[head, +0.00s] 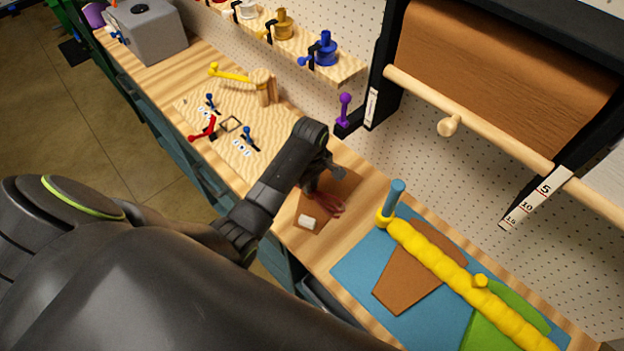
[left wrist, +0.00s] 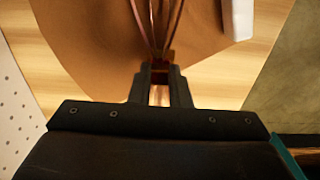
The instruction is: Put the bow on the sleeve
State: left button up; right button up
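My left gripper (head: 318,188) reaches down over a small brown paper sleeve (head: 310,222) lying on the wooden bench. A dark red bow (head: 328,204) is at its fingertips. In the left wrist view the fingers (left wrist: 160,78) are closed on the narrow red middle of the bow (left wrist: 160,66). Its thin red strands spread away over the brown paper (left wrist: 95,45). A white block or tag (head: 307,221) lies on the sleeve, also at the right in the left wrist view (left wrist: 237,18). I cannot tell whether the bow touches the paper. My right gripper is not in view.
A blue mat (head: 352,271) at right carries another brown sheet (head: 405,280), a green sheet (head: 490,330) and a long lumpy yellow roll (head: 440,259). A blue cylinder (head: 395,192) stands at its end. A paper-roll rack (head: 500,70) and pegboard stand behind.

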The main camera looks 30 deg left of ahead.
pick_arm(q)
jog(key=shift+o, duration=1.1)
jog(key=shift+s+d+r, duration=0.1)
jog(key=shift+s, duration=0.25)
jog(key=shift+o, duration=1)
jog(key=shift+s+d+r, duration=0.1)
jog(key=shift+s, duration=0.05)
jog(key=shift+w, duration=0.25)
jog(key=shift+r, duration=0.4)
notch_tip(320, 180, up, 6)
jog(key=shift+f+b, duration=0.1)
jog(key=shift+b, duration=0.65)
jog(key=shift+s+r, duration=0.1)
jog(key=shift+r, duration=0.3)
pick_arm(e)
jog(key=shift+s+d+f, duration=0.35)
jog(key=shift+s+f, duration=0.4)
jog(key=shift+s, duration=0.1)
pick_arm(q)
jog(key=shift+f, duration=0.1)
